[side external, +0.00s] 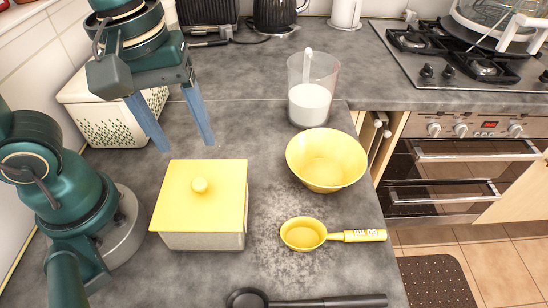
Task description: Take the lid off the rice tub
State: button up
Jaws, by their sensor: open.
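The rice tub (203,241) is a square, pale box standing on the grey counter, left of centre. The tub's contents are hidden. My gripper (188,147) points down with two blue fingers spread apart and nothing between them. It is above and behind the lid in the picture, apart from the knob.
A yellow bowl (326,160) and a yellow handled scoop (303,234) are right of the tub. A clear container (311,100) with white contents stands behind the bowl. A patterned white box (105,122) is behind left. A black utensil (320,301) lies in front.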

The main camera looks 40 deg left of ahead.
aim_at(199, 182)
jog(key=shift+s+d+f+g, duration=0.1)
jog(key=shift+d+f+g, duration=0.3)
jog(key=shift+d, duration=0.2)
jog(key=shift+s+d+f+m+g, duration=0.2)
jog(key=shift+d+f+m+g, duration=0.1)
jog(key=shift+d+f+m, duration=0.15)
jog(key=shift+f, duration=2.55)
grip_shut()
